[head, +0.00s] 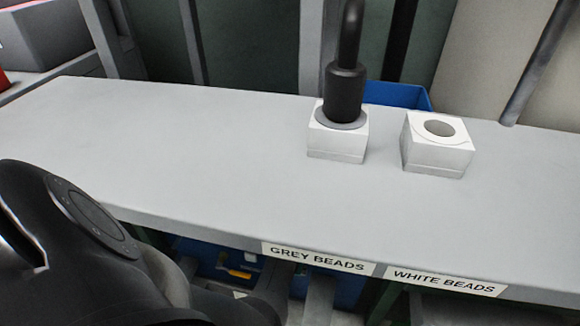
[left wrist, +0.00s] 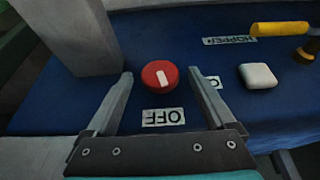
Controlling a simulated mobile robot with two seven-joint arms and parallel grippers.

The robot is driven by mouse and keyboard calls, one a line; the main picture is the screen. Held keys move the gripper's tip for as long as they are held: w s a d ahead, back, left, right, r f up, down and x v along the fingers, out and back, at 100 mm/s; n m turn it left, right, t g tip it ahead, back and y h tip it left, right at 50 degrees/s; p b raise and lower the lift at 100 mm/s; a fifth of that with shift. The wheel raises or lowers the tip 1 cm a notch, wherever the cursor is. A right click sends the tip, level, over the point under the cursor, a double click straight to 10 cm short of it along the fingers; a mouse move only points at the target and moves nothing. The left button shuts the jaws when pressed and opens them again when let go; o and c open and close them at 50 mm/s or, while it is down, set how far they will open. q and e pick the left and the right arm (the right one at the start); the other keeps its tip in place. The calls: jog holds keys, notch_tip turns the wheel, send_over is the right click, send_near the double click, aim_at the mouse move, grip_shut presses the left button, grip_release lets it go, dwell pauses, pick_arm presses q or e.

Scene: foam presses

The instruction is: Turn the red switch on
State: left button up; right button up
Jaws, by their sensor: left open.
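The red switch (left wrist: 160,76) is a round knob with a white mark on its face, set on a blue panel (left wrist: 120,38). The mark runs roughly up and down in the picture, its lower end towards the OFF label (left wrist: 163,117). A second label (left wrist: 213,83), right of the knob, is mostly covered by a finger and I cannot read it whole. My left gripper (left wrist: 160,73) is open and empty, one finger on each side of the knob with gaps showing. In the head view only my left arm shows at lower left; the switch is not seen there.
A yellow handle (left wrist: 280,28), a HOPPER label (left wrist: 230,41) and a white rounded block (left wrist: 258,75) are right of the switch. A grey post (left wrist: 70,35) stands left. The grey table (head: 200,150) bears two white blocks (head: 437,155), one with a black cylinder (head: 345,92) on it.

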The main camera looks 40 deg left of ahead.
pick_arm(q)
jog(key=c, duration=1.3)
jog(key=shift+s+a+f+t+h+p, duration=0.15)
jog(key=shift+t+h+p, duration=0.3)
jog(key=shift+h, duration=0.35)
jog(key=shift+c, duration=0.2)
pick_arm(e)
jog(key=shift+w+d+f+g, duration=0.3)
jog(key=shift+d+f+g, duration=0.1)
jog(key=shift+g, duration=0.1)
pick_arm(q)
jog(key=h, duration=0.1)
jog(key=n+t+h+b, duration=0.1)
jog(key=shift+s+a+f+t+h, duration=0.1)
jog(key=shift+s+t+h, duration=0.15)
jog(key=shift+h, duration=0.15)
pick_arm(e)
jog(key=shift+s+a+r+t, duration=0.45)
jog(key=shift+r+t, duration=0.1)
jog(key=shift+t, duration=0.25)
pick_arm(q)
jog(key=shift+t, duration=0.3)
